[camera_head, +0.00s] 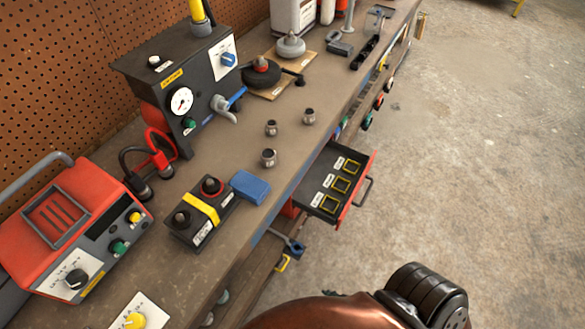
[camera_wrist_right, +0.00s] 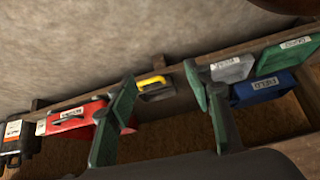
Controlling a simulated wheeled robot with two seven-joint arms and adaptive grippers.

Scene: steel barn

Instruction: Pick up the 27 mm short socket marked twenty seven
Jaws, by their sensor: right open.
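Three small grey metal sockets stand upright on the workbench in the head view: a near one (camera_head: 268,158), a far-left one (camera_head: 271,128) and a far-right one (camera_head: 309,117). The near one looks slightly larger, but it is also closest to the camera. Their size marks are too small to read, so I cannot tell which is the twenty-seven. No socket shows in that view. My left gripper is not in view.
On the workbench (camera_head: 345,70), a gauge box (camera_head: 180,85), blue block (camera_head: 250,187) and black-yellow battery (camera_head: 200,213) surround the sockets. An open drawer (camera_head: 335,182) juts out at the front. The wrist view shows a low shelf with red (camera_wrist_right: 75,119), grey (camera_wrist_right: 233,69) and blue (camera_wrist_right: 265,89) containers.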

